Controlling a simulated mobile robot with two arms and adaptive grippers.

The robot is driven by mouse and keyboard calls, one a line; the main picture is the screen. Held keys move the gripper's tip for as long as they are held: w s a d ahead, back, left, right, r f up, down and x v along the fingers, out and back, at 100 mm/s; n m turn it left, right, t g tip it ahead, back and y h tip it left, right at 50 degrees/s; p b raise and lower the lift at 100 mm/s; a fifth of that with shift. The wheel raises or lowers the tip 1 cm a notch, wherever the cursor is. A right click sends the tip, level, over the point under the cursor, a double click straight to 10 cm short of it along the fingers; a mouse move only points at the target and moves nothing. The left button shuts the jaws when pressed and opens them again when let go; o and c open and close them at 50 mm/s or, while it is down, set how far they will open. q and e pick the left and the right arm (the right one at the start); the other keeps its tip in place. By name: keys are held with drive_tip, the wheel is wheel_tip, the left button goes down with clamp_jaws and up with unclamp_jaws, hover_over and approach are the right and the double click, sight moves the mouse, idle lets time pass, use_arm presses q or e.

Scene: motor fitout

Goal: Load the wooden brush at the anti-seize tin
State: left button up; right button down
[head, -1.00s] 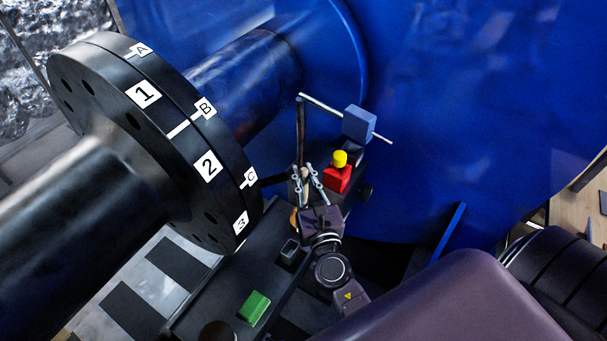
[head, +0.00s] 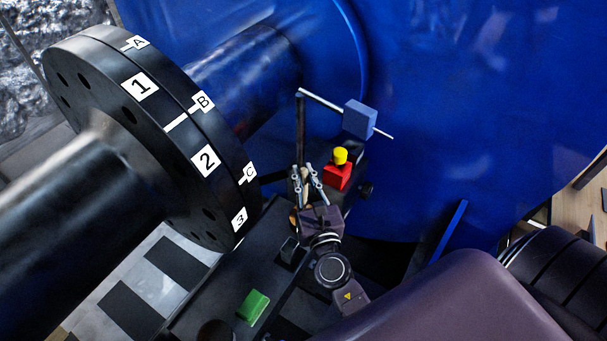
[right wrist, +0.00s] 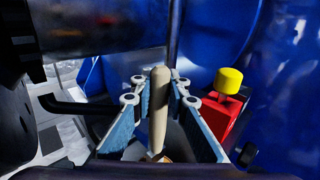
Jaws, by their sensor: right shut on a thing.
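My right gripper (head: 306,180) is in the middle of the head view, beside the black flange. In the right wrist view its two fingers (right wrist: 159,95) are shut on the pale wooden handle of the brush (right wrist: 158,112). The handle stands roughly upright between the fingers. An orange-brown piece (right wrist: 155,158) shows low between the fingers; whether it is part of the brush or of the tin, I cannot tell. I cannot make out the anti-seize tin for sure. My left gripper does not show.
A red block with a yellow cap (head: 338,174) stands just right of my gripper. Behind it a post carries a rod with a blue-grey block (head: 360,121). A green block (head: 253,307) and a small dark open box (head: 289,249) are on the dark bench. The labelled flange (head: 185,125) is close on the left.

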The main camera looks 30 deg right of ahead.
drive_tip(key=shift+f+b, duration=0.4)
drive_tip(key=shift+f, duration=0.1)
drive_tip(key=shift+s+f, duration=0.1)
idle(1.1)
wheel_tip(320, 180, up, 7)
drive_tip(key=p, duration=0.7)
idle(0.3)
idle(0.4)
